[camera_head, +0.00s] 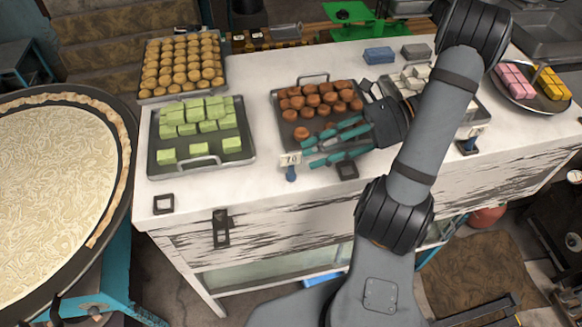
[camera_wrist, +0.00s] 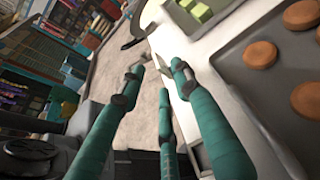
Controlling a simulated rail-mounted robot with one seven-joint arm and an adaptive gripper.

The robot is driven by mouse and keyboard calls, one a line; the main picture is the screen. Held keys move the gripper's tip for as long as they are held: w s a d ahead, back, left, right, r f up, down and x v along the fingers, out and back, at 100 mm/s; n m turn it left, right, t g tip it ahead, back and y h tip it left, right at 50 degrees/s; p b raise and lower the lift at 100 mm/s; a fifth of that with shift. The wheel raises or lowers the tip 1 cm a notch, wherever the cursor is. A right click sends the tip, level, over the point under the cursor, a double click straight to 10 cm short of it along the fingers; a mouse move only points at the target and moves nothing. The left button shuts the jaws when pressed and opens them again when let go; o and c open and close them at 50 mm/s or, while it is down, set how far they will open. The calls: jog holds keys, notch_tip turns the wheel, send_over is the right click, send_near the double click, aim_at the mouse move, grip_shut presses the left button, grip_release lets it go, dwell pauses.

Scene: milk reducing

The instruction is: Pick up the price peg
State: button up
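The price peg (camera_head: 290,161) is a small white card marked 70 on a blue base. In the head view it stands at the front edge of the white table, below the tray of brown pastries. My gripper (camera_head: 308,151) has teal fingers, spread apart, and reaches left over the front of that tray. Its fingertips are just right of the peg, and I see no grip on it. In the wrist view my gripper (camera_wrist: 158,78) is open with nothing clear between the fingers. I cannot make out the peg there.
Brown pastries sit on a tray (camera_head: 272,111) beneath my fingers. Green cubes fill a tray (camera_head: 153,159) to the left. Bare tabletop (camera_head: 255,180) lies left of the peg.

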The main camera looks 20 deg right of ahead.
aim_at(292, 166)
jog(key=shift+f+p+x, duration=0.1)
jog(key=shift+p+x, duration=0.45)
jog(key=shift+x, duration=1.05)
jog(key=shift+f+p+x, duration=0.15)
jog(key=shift+p+x, duration=0.4)
jog(key=shift+x, duration=1.05)
jog(key=shift+d, duration=0.2)
jog(key=shift+r, duration=0.1)
jog(key=shift+c, duration=0.3)
jog(key=shift+c, duration=0.6)
grip_shut()
